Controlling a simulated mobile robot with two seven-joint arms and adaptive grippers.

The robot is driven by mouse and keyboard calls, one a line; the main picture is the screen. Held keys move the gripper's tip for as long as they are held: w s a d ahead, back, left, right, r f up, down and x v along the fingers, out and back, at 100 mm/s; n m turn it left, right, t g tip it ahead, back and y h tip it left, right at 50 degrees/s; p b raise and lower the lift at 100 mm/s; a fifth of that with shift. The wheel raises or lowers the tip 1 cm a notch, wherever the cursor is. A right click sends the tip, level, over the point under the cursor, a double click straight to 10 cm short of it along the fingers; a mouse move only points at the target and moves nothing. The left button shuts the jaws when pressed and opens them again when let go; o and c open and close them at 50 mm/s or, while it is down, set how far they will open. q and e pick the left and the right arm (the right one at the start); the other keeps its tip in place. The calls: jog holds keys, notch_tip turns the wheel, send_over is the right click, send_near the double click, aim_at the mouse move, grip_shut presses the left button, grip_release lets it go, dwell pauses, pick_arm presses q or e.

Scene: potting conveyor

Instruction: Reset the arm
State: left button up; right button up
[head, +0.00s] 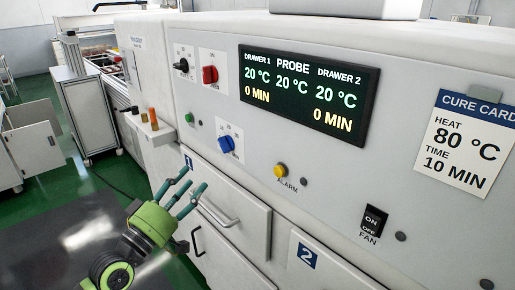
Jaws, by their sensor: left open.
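My left gripper (184,192) is green with dark teal fingers. It comes in from the lower left, and its fingers are spread apart with nothing between them. It is in front of the white oven-like cabinet (265,165), near the handle (218,213) of drawer 1. I cannot tell whether the fingers touch the cabinet front. My right gripper is not in view.
The panel has a display (308,95) reading 20 °C and 0 MIN, a red knob (210,75), a blue knob (226,144), a yellow alarm button (280,170) and a fan switch (374,220). A cure card (466,140) reads 80 °C, 10 MIN. Green floor lies left.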

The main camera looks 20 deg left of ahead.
pick_arm(q)
jog(key=w+a+f+g+y, duration=0.1)
jog(key=a+f+g+y, duration=0.1)
jog(key=f, duration=0.8)
jog(key=a+f+g+y, duration=0.1)
jog(key=a+f+g, duration=0.15)
jog(key=f, duration=0.75)
jog(key=s+d+f+m+g+p, duration=0.1)
jog(key=s+f+g, duration=0.25)
jog(key=f, duration=0.85)
jog(key=s+d+f+m+g, duration=0.15)
jog(key=s+f, duration=0.25)
jog(key=f, duration=0.7)
jog(key=s+d+f+m+g, duration=0.3)
jog(key=s+d+f+g, duration=0.25)
jog(key=s+f, duration=0.75)
jog(key=s+d+f+m+g, duration=0.1)
jog(key=s+d+f, duration=0.2)
jog(key=s, duration=0.3)
jog(key=s+d+f+m+g, duration=0.2)
jog(key=s+d+f, duration=0.1)
jog(key=s, duration=0.3)
jog(key=s+d+f+m+g+p, duration=0.1)
jog(key=s+d+f+m+g, duration=0.1)
jog(key=s, duration=0.4)
jog(key=shift+d+f+h, duration=0.4)
jog(key=shift+d+f, duration=0.3)
jog(key=shift+d, duration=0.35)
